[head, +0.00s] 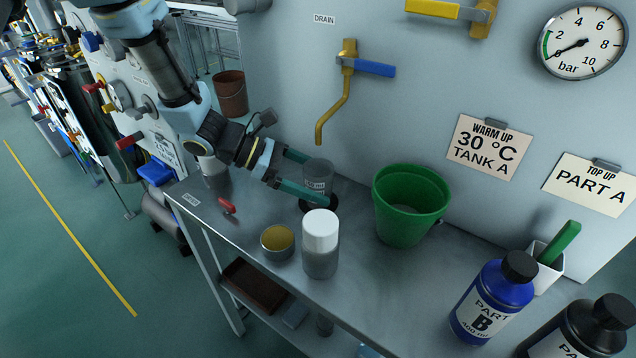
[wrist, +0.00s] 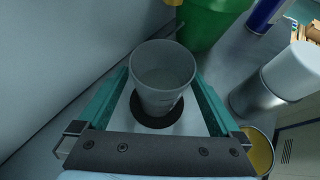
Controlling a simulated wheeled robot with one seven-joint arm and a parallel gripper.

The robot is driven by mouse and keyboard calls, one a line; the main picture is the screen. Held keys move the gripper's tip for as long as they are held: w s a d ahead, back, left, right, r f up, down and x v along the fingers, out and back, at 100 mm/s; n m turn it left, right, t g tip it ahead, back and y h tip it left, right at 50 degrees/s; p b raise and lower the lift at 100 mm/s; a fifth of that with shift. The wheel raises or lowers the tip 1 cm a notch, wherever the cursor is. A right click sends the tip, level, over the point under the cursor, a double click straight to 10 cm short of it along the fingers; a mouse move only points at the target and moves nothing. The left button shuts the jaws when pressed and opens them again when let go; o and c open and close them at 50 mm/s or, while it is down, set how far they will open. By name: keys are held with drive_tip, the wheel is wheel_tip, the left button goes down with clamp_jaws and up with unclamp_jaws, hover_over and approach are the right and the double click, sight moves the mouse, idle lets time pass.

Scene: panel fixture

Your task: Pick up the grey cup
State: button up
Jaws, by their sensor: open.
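The grey cup (head: 318,174) has a small printed label and stands upright at a dark round pad (head: 305,206) on the metal bench. My gripper (head: 310,178) reaches in from the left, with its green fingers open. In the wrist view the grey cup (wrist: 163,72) shows its open rim and looks empty. The fingers of my gripper (wrist: 162,85) lie on either side of it. I cannot tell whether either finger touches the cup. The dark pad (wrist: 155,112) shows below the cup.
A white-capped jar (head: 320,245) and an ochre-topped tin (head: 278,241) stand in front of the cup. A green bucket (head: 409,205) is to its right, and a brass tap (head: 340,95) hangs above. A red-handled item (head: 227,206) lies left.

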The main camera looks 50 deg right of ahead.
drive_tip(key=shift+p+x, duration=0.45)
drive_tip(key=shift+x, duration=1.45)
drive_tip(key=c, duration=1.5)
